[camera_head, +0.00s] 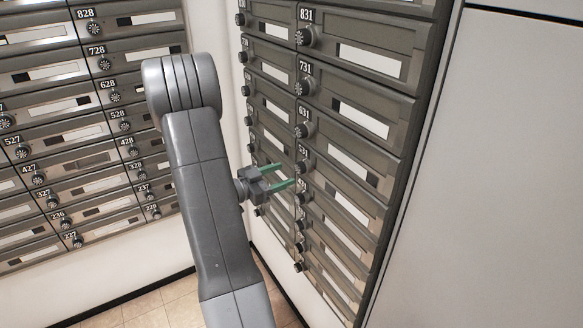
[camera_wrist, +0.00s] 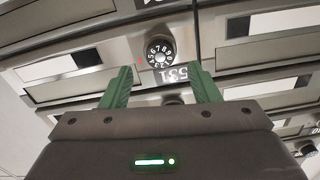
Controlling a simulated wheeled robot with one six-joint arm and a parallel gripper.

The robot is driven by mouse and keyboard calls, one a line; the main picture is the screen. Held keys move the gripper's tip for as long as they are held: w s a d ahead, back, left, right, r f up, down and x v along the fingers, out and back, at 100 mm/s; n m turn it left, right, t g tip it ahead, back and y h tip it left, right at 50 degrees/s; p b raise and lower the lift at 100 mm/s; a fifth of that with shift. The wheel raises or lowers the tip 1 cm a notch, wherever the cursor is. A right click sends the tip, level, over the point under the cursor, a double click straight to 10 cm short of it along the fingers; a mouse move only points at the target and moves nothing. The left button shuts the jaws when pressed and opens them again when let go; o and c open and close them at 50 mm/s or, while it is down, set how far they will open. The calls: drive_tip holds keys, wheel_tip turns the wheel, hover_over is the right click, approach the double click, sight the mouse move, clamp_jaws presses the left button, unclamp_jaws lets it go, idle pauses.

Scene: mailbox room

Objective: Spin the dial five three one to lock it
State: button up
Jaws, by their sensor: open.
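The mailbox door marked 531 (camera_head: 345,187) is in the right-hand bank in the head view. Its dial (camera_head: 308,166) is a small dark knob at the door's left side, just right of my gripper. In the wrist view the dial (camera_wrist: 160,50) is a black knob with white digits, and the 531 label (camera_wrist: 167,75) shows upside down below it. My gripper (camera_head: 289,174) has green fingers, open and empty. In the wrist view my gripper (camera_wrist: 159,68) has its fingertips to either side of the label, and the dial appears just beyond them, apart from both.
Mailbox doors with dials stand above and below, including 631 (camera_head: 350,122) and 731 (camera_head: 365,92). Another mailbox bank (camera_head: 75,110) stands on the left wall. A plain light panel (camera_head: 480,180) is on the right. Tiled floor (camera_head: 160,305) shows below.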

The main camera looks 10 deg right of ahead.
sight(297, 170)
drive_tip(key=shift+p+x, duration=0.35)
drive_tip(key=shift+x, duration=1.7)
drive_tip(key=shift+c, duration=0.5)
drive_tip(key=c, duration=0.9)
drive_tip(key=shift+f+b, duration=0.15)
drive_tip(key=shift+b, duration=0.2)
drive_tip(key=m+b, duration=0.1)
drive_tip(key=b, duration=0.1)
drive_tip(key=m+b, duration=0.1)
drive_tip(key=b, duration=0.1)
drive_tip(key=shift+f+m, duration=0.2)
drive_tip(key=shift+m, duration=0.1)
drive_tip(key=m+b, duration=0.3)
drive_tip(key=b, duration=0.2)
drive_tip(key=shift+m, duration=0.3)
drive_tip(key=m+b, duration=0.5)
drive_tip(key=b, duration=0.2)
drive_tip(key=shift+r+m+b, duration=0.25)
drive_tip(key=shift+m+b, duration=0.85)
drive_tip(key=shift+b, duration=0.2)
